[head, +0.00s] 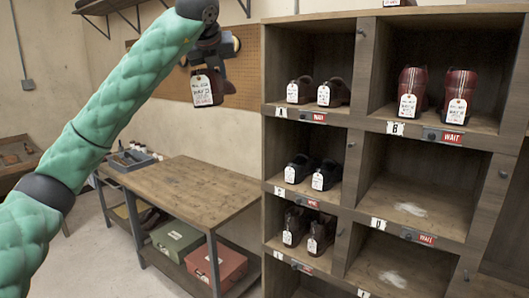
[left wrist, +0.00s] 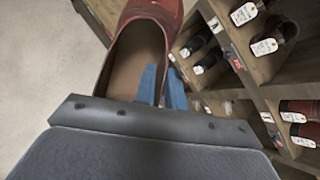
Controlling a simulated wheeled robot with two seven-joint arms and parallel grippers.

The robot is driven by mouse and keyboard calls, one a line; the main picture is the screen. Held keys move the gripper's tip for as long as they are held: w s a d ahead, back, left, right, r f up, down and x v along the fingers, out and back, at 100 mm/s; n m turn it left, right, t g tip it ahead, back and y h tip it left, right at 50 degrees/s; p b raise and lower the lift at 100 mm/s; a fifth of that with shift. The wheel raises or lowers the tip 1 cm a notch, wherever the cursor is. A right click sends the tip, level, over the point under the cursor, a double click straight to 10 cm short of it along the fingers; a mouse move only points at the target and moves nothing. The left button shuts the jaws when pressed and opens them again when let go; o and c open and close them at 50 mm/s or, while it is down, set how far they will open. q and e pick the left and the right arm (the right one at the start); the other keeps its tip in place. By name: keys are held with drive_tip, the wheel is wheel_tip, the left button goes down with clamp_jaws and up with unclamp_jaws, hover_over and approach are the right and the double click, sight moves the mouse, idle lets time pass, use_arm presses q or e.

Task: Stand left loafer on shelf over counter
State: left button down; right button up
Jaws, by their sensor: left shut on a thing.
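My left gripper (head: 213,52) is raised in front of the pegboard and shut on a dark red loafer (head: 218,88) with a white tag. In the left wrist view the loafer (left wrist: 172,12) shows its tan inside and open top, with the blue fingers (left wrist: 162,88) at its right side wall. The shoe is in the air, apart from any surface. A wall shelf (head: 104,7) on brackets shows at the top left, partly cut off. A wooden counter (head: 185,184) stands below the pegboard. My right gripper is not in view.
A cubby cabinet (head: 358,130) on the right holds several tagged pairs of shoes, including a red pair (head: 411,82); some compartments are empty. A grey tray (head: 130,159) sits at the counter's back left. Red (head: 215,262) and green (head: 177,238) boxes lie beneath. Most of the countertop is clear.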

use_arm(q)
drive_tip(key=a+f, duration=0.2)
drive_tip(key=f, duration=1.1)
drive_tip(key=a+f, duration=0.3)
drive_tip(key=f, duration=1)
drive_tip(key=a+f, duration=0.3)
drive_tip(key=f, duration=1)
drive_tip(key=shift+s+a+n+y, duration=0.15)
drive_tip(key=shift+s+n+y, duration=0.05)
drive_tip(key=shift+n+y, duration=0.2)
